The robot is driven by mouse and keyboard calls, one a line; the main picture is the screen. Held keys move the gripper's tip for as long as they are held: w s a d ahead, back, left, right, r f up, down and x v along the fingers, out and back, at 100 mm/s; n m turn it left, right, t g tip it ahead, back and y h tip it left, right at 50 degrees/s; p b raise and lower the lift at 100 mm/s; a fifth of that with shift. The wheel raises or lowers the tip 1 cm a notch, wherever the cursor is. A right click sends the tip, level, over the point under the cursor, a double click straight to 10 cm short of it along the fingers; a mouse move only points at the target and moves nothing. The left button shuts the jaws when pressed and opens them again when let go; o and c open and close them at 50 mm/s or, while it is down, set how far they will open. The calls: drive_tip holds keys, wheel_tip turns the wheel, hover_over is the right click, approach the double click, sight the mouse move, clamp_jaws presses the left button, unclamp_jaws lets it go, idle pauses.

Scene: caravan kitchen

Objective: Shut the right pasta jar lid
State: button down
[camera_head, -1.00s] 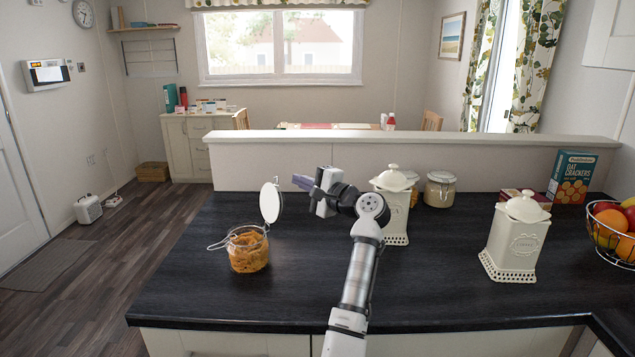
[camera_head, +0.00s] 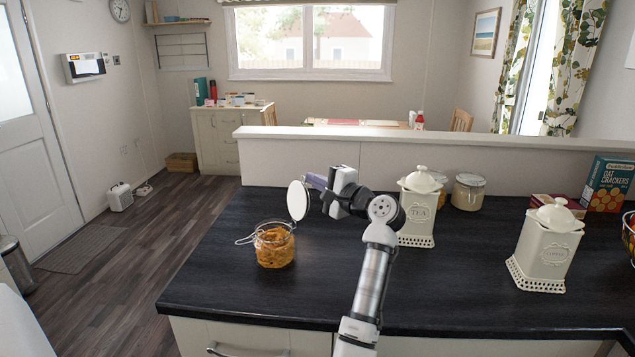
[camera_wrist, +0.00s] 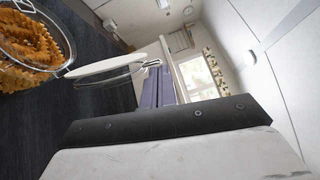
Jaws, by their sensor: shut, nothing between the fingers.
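A glass pasta jar (camera_head: 274,246) with orange pasta stands on the dark counter, left of my arm. Its round white lid (camera_head: 298,201) stands open, upright on the jar's right rear side, with a wire clasp sticking out to the left. My gripper (camera_head: 314,181) is shut and empty, its purple-grey fingers pointing left just behind the lid's upper right edge. In the wrist view the fingers (camera_wrist: 158,88) lie close to the lid (camera_wrist: 105,66), with the jar's open mouth (camera_wrist: 30,45) at upper left. I cannot tell whether fingers and lid touch.
A cream tea canister (camera_head: 418,207) stands right of my gripper, with small lidded jars (camera_head: 468,192) behind it. A second cream canister (camera_head: 546,247) and a cracker box (camera_head: 606,184) are farther right. A low ledge (camera_head: 440,144) bounds the counter's back. The counter's front is clear.

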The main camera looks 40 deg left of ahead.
drive_tip(key=shift+s+a+r+n+h+b, duration=0.15)
drive_tip(key=shift+s+a+r+n, duration=0.1)
drive_tip(key=shift+s+n, duration=0.35)
drive_tip(key=shift+s+a+r+n+h+b, duration=0.15)
drive_tip(key=shift+s+a+n, duration=0.1)
drive_tip(key=shift+s+n, duration=0.35)
drive_tip(key=s+a+n+h+b, duration=0.2)
drive_tip(key=s+a+n, duration=0.1)
drive_tip(key=s+n, duration=0.4)
drive_tip(key=n+t+h+b, duration=0.1)
drive_tip(key=n+t+b, duration=0.1)
drive_tip(key=n, duration=0.3)
hover_over(275, 244)
drive_tip(key=s+a, duration=0.3)
drive_tip(key=f, duration=0.6)
drive_tip(key=shift+w+d, duration=0.1)
drive_tip(key=shift+w, duration=0.15)
drive_tip(key=shift+s+a+f+n+t+h+b, duration=0.1)
drive_tip(key=shift+s+f+n+t+b, duration=0.15)
drive_tip(key=shift+f+n, duration=0.25)
drive_tip(key=shift+s+a+f+n+t+h+b, duration=0.15)
drive_tip(key=shift+f+n+b, duration=0.15)
drive_tip(key=shift+f+n, duration=0.2)
drive_tip(key=shift+s+f+n+t+h+b, duration=0.1)
drive_tip(key=shift+s+f+n+t+b, duration=0.15)
drive_tip(key=shift+f+n, duration=0.2)
drive_tip(key=shift+f, duration=0.1)
